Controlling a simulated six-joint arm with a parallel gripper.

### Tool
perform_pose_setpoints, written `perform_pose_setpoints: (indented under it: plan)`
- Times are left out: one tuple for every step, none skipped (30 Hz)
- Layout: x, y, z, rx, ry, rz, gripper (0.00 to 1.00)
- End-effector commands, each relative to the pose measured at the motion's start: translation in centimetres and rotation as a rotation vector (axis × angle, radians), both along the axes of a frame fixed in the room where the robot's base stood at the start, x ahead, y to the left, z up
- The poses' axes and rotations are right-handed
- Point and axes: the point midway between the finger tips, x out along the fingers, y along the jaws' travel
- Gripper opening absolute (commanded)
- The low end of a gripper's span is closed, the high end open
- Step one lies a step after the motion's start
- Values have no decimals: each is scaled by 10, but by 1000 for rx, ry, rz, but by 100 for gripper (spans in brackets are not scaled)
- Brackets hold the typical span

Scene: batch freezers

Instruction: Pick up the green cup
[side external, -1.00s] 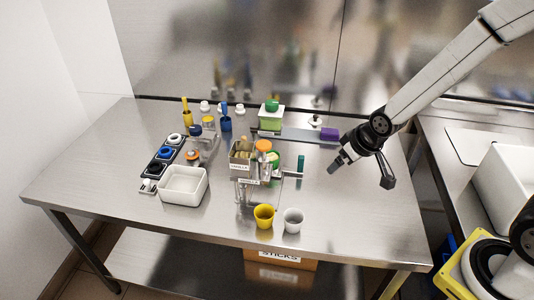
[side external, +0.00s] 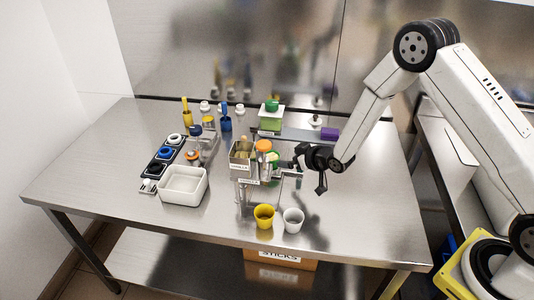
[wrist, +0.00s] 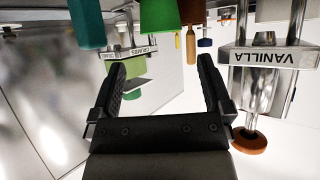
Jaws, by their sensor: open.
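In the side view my gripper (side external: 307,170) is low over the table, just right of the dispenser and the green cup, and apart from the cup.
The metal dispenser (side external: 243,160) stands close left of my gripper; its VANILLA label (wrist: 268,57) shows in the wrist view. A teal upright piece (wrist: 87,24) is close by.

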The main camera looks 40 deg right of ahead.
Motion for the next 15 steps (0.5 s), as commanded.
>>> perform_pose_setpoints:
  plan:
    - [2,1,-3,5,-11,4,100]
    - [2,1,-5,6,-16,7,100]
    - [3,1,-6,8,-22,8,100]
    - [4,2,-6,8,-26,10,100]
    - [4,2,-7,9,-30,11,100]
    - [5,2,-7,11,-33,12,100]
    - [5,2,-7,11,-34,12,100]
    - [5,2,-7,11,-34,12,100]
    - [5,2,-7,11,-34,12,100]
    - [5,2,-7,11,-34,12,100]
    - [5,2,-7,11,-34,12,100]
    - [6,2,-8,11,-33,12,100]
    - [6,2,-8,11,-33,12,100]
    - [7,3,-9,11,-33,12,100]
    - [9,3,-10,11,-32,12,100]
